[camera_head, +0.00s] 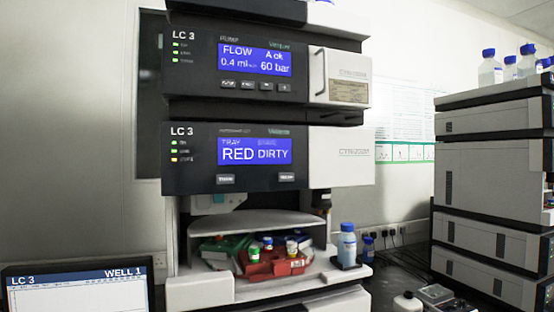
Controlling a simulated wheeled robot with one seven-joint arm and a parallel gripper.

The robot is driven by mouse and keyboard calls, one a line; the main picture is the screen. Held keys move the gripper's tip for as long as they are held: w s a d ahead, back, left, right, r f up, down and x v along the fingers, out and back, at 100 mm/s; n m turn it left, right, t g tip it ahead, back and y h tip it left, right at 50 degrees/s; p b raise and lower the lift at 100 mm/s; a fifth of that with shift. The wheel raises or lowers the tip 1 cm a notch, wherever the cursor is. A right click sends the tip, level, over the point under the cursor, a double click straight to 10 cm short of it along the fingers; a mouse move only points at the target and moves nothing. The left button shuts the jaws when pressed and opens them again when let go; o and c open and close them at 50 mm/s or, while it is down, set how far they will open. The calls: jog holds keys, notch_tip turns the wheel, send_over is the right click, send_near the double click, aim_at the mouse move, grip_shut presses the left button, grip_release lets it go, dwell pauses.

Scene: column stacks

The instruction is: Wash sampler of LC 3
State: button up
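The LC 3 stack fills the middle of the head view. Its sampler module (210,166) has a lit blue display (254,151) reading TRAY RED and, under a blurred small word, DIRTY. Two small buttons sit below the display, a left one (226,179) and a right one (287,177); their labels are too blurred to read surely. Its lowest status light is orange, the others green. Below is an open bay with a red tray (277,267) holding a few capped vials, and a green tray (222,243) to its left. My gripper is not in view.
The pump module (205,60) above reads FLOW 0.4 and 60 bar. A blue-capped bottle (347,245) stands at the bay's right side. A screen (78,290) labelled LC 3, WELL 1 is at lower left. Another stack (490,180) with bottles on top stands at right.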

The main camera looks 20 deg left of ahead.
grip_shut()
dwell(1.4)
